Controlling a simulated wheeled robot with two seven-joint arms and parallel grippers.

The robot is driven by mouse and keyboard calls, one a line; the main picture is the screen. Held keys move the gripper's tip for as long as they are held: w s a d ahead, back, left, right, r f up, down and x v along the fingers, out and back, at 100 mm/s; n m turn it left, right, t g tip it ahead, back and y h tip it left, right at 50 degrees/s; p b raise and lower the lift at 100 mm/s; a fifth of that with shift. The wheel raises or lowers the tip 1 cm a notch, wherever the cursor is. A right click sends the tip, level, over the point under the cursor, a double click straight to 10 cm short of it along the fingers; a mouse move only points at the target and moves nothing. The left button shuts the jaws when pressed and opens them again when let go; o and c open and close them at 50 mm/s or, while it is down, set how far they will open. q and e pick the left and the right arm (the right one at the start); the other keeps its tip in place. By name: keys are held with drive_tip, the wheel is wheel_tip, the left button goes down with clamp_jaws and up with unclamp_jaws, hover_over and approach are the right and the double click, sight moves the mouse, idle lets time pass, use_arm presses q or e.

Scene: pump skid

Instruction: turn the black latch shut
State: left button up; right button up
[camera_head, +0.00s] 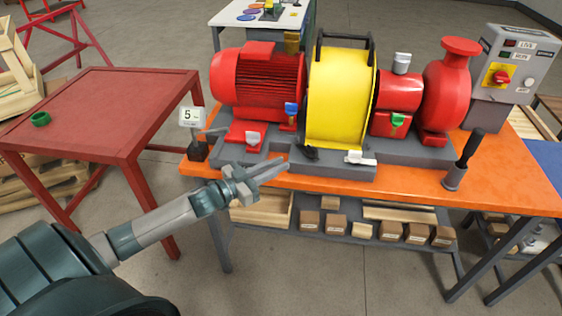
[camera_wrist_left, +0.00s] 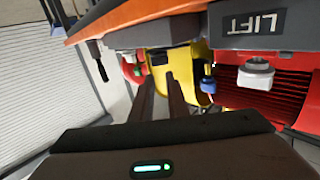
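The black latch (camera_head: 309,152) sits low at the front foot of the yellow guard (camera_head: 338,98), on the grey skid base. It is small, and its exact angle is hard to tell. My left gripper (camera_head: 286,166) is in front of the skid, just left of the latch and apart from it. Its two fingers show a narrow gap with nothing between them. My right gripper is not in view.
A red motor (camera_head: 258,85) and red pump (camera_head: 448,90) flank the guard. White (camera_head: 253,140), blue (camera_head: 291,109) and green (camera_head: 397,120) knobs stand nearby. A dark-handled tool (camera_head: 468,152) stands at the orange bench's right. A red table (camera_head: 95,115) is at left.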

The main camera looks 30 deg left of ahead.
sight(301, 150)
use_arm(q)
drive_tip(key=shift+r+m, duration=0.1)
drive_tip(key=shift+m, duration=0.4)
clamp_jaws()
drive_tip(key=s+a+m+g+p, duration=0.1)
drive_tip(key=m, duration=1)
drive_tip(key=s+a+m+g+y+p, duration=0.1)
drive_tip(key=a+m+p, duration=0.1)
drive_tip(key=m, duration=1)
drive_tip(key=s+a+r+m+g+p, duration=0.1)
drive_tip(key=a+m+p, duration=0.1)
drive_tip(key=m, duration=0.9)
drive_tip(key=shift+a+r+m, duration=0.1)
drive_tip(key=shift+a+m, duration=0.15)
drive_tip(key=shift+m, duration=0.05)
drive_tip(key=shift+w, duration=0.1)
drive_tip(key=p+x, duration=0.1)
drive_tip(key=x, duration=0.3)
drive_tip(key=p+x, duration=0.1)
drive_tip(key=x, duration=0.8)
drive_tip(key=shift+w+d+r+p, duration=0.1)
drive_tip(key=shift+w+r+p, duration=0.2)
drive_tip(key=shift+w+p, duration=0.15)
